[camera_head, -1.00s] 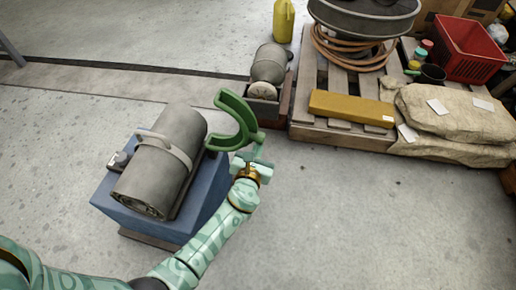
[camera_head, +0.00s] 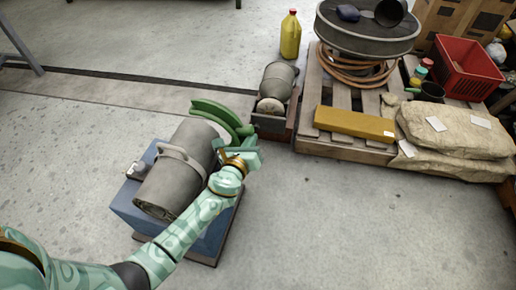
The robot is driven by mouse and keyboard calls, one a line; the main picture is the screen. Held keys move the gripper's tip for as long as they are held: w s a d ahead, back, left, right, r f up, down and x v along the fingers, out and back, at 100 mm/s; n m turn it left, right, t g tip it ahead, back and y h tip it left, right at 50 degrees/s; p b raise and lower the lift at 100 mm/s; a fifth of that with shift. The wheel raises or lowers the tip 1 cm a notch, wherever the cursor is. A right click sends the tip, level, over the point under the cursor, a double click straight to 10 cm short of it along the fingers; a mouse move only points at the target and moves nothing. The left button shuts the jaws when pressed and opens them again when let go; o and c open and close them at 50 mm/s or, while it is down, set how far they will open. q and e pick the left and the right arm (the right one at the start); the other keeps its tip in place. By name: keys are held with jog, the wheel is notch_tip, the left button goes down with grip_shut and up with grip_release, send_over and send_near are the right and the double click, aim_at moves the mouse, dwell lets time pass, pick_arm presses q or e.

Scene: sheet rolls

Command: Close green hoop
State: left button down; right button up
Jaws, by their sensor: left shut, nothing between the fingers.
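A grey sheet roll (camera_head: 178,172) lies on a blue stand (camera_head: 213,232), with a grey band (camera_head: 184,160) across its middle. The green hoop (camera_head: 218,112) is a thick curved arm at the roll's far right end. Its upper part leans left over that end, and its lower part is partly hidden by my left gripper. My left gripper (camera_head: 238,151) is shut and empty, beside the roll and against or just in front of the hoop; contact is not clear. My right gripper is not in view.
A pallet (camera_head: 345,148) with a yellow bar (camera_head: 354,122), sacks (camera_head: 455,132) and a red crate (camera_head: 466,68) is at right. A yellow jug (camera_head: 290,35) stands behind. The front right floor is clear.

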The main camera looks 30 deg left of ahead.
aim_at(234, 133)
pick_arm(q)
jog(key=a+r+n, duration=0.2)
jog(key=a, duration=0.1)
jog(key=s+a+r+n, duration=0.1)
jog(key=a, duration=0.1)
jog(key=shift+t+h, duration=0.3)
jog(key=shift+h, duration=0.1)
jog(key=s+a+r+n, duration=0.1)
jog(key=a+n, duration=0.3)
jog(key=a, duration=0.4)
jog(key=shift+s+a+t+h+b, duration=0.2)
jog(key=shift+s+t+h+b, duration=0.1)
jog(key=shift+s+b, duration=0.15)
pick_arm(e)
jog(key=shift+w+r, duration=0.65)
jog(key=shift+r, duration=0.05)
pick_arm(q)
jog(key=shift+r, duration=0.1)
jog(key=shift+w, duration=0.1)
